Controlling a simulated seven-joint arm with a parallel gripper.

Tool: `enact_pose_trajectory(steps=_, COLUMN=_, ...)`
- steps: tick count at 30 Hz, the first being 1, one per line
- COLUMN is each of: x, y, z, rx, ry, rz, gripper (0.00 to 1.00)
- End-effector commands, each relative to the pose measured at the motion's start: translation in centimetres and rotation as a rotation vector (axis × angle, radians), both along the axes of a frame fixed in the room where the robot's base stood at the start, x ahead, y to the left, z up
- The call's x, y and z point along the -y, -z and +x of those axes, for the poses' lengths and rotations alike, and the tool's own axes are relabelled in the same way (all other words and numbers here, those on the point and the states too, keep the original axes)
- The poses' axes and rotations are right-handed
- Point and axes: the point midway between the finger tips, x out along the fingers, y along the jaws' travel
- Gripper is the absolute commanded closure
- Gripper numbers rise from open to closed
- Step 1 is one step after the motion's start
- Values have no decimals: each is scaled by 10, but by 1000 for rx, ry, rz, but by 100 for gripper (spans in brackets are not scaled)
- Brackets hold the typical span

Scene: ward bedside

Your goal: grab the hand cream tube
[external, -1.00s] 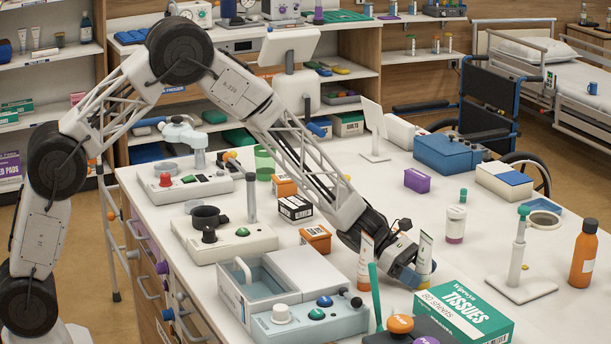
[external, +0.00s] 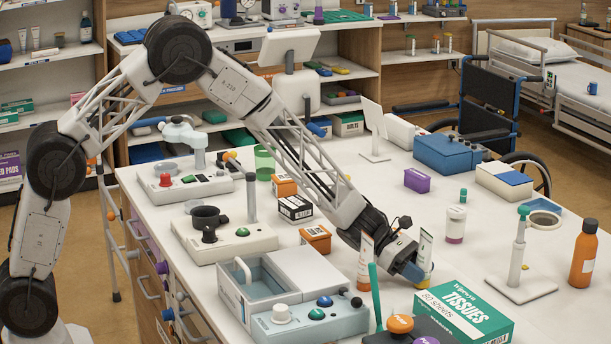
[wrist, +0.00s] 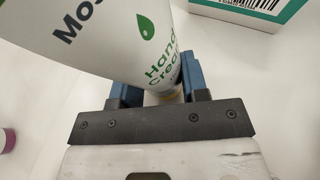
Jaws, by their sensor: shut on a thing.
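The hand cream tube (external: 425,251) is white with an orange-yellow lower end and stands upright on the white table. In the wrist view its white side with green "Hand Cream" print (wrist: 125,45) fills the upper left, between the two blue fingers. My gripper (external: 416,274) is shut on the tube near its lower end. It also shows in the wrist view (wrist: 155,85), with a finger on each side of the tube. The far side of the tube and the finger contact faces are partly hidden.
A green and white tissue box (external: 465,312) lies just right of my gripper. A second white and orange tube (external: 365,262) stands close on the left. An orange bottle (external: 583,254) stands at the right.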

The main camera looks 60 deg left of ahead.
Motion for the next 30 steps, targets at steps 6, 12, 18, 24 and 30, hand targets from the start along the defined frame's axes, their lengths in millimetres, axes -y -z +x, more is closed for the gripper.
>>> enact_pose_trajectory(steps=6, x=0, y=-25, z=0, rx=4, ry=0, rz=0, gripper=87)
enact_pose_trajectory(steps=12, x=0, y=-55, z=0, rx=3, ry=-1, rz=0, gripper=87)
enact_pose_trajectory(steps=18, x=0, y=-81, z=0, rx=2, ry=0, rz=0, gripper=87)
enact_pose_trajectory(steps=24, x=0, y=-93, z=0, rx=0, ry=-1, rz=0, gripper=87)
enact_pose_trajectory(steps=30, x=0, y=-95, z=0, rx=0, ry=0, rz=0, gripper=87)
